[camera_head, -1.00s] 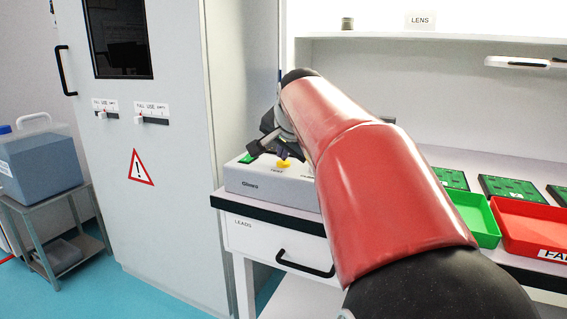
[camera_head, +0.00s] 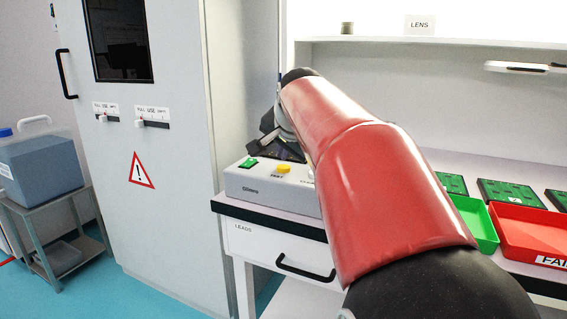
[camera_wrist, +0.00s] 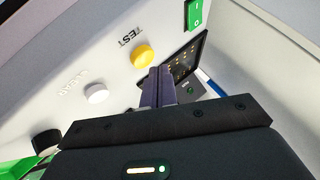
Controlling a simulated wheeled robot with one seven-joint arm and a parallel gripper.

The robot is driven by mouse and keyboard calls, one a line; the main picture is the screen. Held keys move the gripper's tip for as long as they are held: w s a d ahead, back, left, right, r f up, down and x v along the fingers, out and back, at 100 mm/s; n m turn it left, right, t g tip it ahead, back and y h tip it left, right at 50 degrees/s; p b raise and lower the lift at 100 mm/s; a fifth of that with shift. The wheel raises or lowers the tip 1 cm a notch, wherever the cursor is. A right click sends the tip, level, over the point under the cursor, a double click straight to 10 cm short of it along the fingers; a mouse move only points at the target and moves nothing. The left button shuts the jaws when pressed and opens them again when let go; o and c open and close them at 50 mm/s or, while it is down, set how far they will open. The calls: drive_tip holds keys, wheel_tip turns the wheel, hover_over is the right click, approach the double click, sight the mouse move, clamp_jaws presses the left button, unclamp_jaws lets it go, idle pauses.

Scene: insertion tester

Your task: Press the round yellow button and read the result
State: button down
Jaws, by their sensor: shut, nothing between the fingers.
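The tester (camera_head: 240,185) is a light grey box on the bench. Its round yellow button (camera_head: 283,168) shows uncovered in the head view; in the wrist view it (camera_wrist: 142,56) sits beside the word TEST. My gripper (camera_wrist: 159,72) is shut and empty, its fingertips close to the button in the picture; I cannot tell the exact gap. In the head view my gripper is over the tester's back, partly behind my red arm. A dark display (camera_wrist: 188,62) with small yellow lit marks is partly covered by the fingers, and I cannot read it.
A green rocker switch (camera_wrist: 194,13), a white button (camera_wrist: 96,94) and a dark knob (camera_wrist: 46,142) are also on the panel. A green tray (camera_head: 478,222), a red tray (camera_head: 535,235) and several circuit boards (camera_head: 512,192) lie to the right.

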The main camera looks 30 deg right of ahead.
sight(284, 168)
drive_tip(key=shift+r, duration=0.1)
wheel_tip(284, 168, up, 5)
drive_tip(key=p, duration=0.4)
idle(0.3)
idle(0.6)
drive_tip(key=s+a+f+n+g+y, duration=0.1)
drive_tip(key=s+a+f+n, duration=0.5)
drive_tip(key=s+f, duration=0.5)
drive_tip(key=s+a+f+n+g+y, duration=0.1)
drive_tip(key=s+a+f+n, duration=0.5)
drive_tip(key=s, duration=0.8)
drive_tip(key=a+f+g, duration=0.1)
drive_tip(key=a+f, duration=0.2)
drive_tip(key=f, duration=0.2)
drive_tip(key=shift+s+f+y, duration=0.25)
drive_tip(key=shift+s+y, duration=0.05)
